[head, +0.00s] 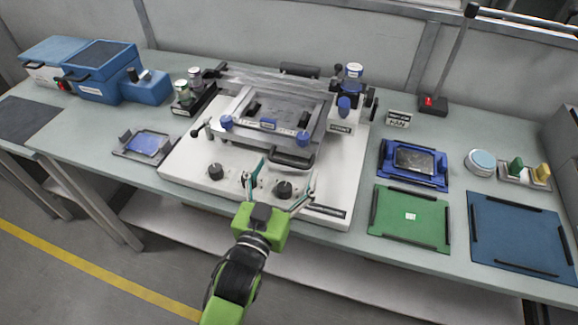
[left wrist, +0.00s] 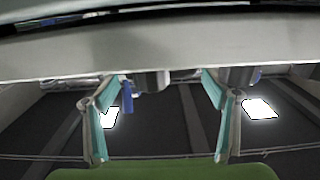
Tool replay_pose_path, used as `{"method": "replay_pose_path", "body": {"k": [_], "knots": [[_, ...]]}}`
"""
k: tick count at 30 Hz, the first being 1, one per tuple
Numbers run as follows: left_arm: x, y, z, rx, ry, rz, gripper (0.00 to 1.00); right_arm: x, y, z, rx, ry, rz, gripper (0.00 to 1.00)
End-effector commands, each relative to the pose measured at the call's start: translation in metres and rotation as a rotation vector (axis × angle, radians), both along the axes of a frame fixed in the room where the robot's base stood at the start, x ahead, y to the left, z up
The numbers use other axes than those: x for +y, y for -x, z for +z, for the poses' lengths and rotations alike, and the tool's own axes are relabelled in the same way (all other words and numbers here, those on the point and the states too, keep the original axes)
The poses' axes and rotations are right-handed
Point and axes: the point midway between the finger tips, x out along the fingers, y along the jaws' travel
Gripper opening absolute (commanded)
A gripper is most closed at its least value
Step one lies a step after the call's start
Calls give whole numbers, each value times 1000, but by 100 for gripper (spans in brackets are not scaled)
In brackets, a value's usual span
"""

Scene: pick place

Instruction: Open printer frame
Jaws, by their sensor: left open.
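The printer (head: 190,165) is a white base on the bench. Its metal frame (head: 232,108) lies low and looks closed over the base, with blue knobs (head: 226,121) along its front. A dark front handle (head: 292,160) sticks out toward me. My left gripper (head: 283,178) is open and empty, its fingers spread just in front of and around the handle's width; contact cannot be told. In the left wrist view the open fingers (left wrist: 165,85) point at a pale grey beam (left wrist: 160,48) across the top. My right gripper is not in view.
A blue machine (head: 105,70) stands at the back left. A small tray with a blue plate (head: 148,143) sits left of the printer. A green mat (head: 408,218), a blue mat (head: 520,232) and a blue fixture (head: 412,163) lie right. Black knobs (head: 215,171) rise from the base front.

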Motion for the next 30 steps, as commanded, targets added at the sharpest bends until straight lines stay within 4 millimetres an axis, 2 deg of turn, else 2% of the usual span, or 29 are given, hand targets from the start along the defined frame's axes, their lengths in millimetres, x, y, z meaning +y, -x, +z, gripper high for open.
{"method": "replay_pose_path", "body": {"k": [6, 17, 18, 23, 30], "knots": [[-7, -22, -1, -1, 1, 0, 79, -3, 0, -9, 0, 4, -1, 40], [-9, -26, 0, 0, 1, -1, 79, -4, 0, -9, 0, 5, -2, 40], [-9, -26, 0, 0, 1, -1, 77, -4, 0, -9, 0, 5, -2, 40], [-9, -26, 0, 0, 1, -1, 35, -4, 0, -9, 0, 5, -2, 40], [-9, -29, 5, 8, -1, -2, 35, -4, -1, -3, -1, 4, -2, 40]]}}
